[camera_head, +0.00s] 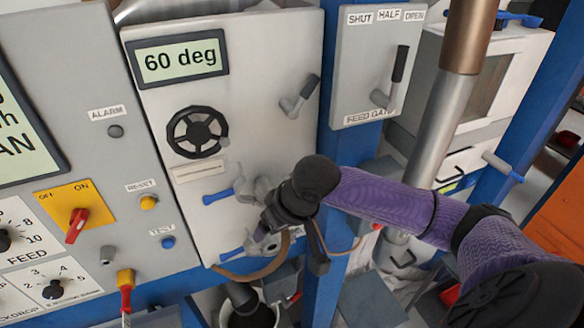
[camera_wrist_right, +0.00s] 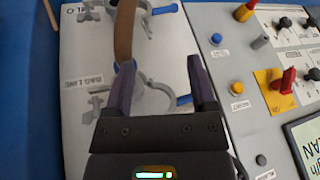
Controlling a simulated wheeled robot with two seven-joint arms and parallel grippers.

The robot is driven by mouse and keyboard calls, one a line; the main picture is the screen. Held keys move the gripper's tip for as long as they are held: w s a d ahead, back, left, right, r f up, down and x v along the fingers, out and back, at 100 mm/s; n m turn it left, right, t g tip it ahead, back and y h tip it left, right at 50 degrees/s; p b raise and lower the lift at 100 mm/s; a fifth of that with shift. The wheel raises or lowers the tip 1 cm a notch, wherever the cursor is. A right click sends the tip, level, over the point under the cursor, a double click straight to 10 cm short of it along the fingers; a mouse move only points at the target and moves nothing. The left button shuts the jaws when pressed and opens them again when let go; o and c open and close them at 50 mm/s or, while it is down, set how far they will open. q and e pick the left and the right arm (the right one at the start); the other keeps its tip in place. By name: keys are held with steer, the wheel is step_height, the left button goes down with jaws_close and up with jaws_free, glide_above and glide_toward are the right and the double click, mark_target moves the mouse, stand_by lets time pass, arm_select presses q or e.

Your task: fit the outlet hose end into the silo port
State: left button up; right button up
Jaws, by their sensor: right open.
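A brown hose (camera_head: 262,274) loops beneath my right gripper (camera_head: 262,222). It also shows in the right wrist view (camera_wrist_right: 125,30), running down from the top edge to a blue fitting beside one finger. My right gripper (camera_wrist_right: 160,92) is open, with its two purple fingers apart over the panel. The hose lies beside the left finger; I see nothing clamped. Two grey ring clamps with blue handles sit on the panel, an upper one (camera_head: 222,193) and a lower one (camera_head: 258,246), both partly hidden by my gripper. I cannot tell which is the silo port. My left gripper is out of view.
The white panel carries a display (camera_head: 180,60), a black handwheel (camera_head: 197,132) and a lever (camera_head: 299,95). Left is a control panel with an alarm lamp (camera_head: 115,131) and a red switch (camera_head: 77,226). A blue post (camera_head: 322,285) and a metal pipe (camera_head: 437,135) stand right.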

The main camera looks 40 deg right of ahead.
steer(key=w+d+r+m+b, duration=0.1)
steer(key=w+d+r+m, duration=0.15)
steer(key=d+r, duration=0.35)
steer(key=shift+m+t+h, duration=0.3)
steer(key=shift+m, duration=0.15)
steer(key=x, duration=1)
steer(key=shift+s+a+f, duration=0.1)
steer(key=shift+s, duration=0.15)
jaws_close()
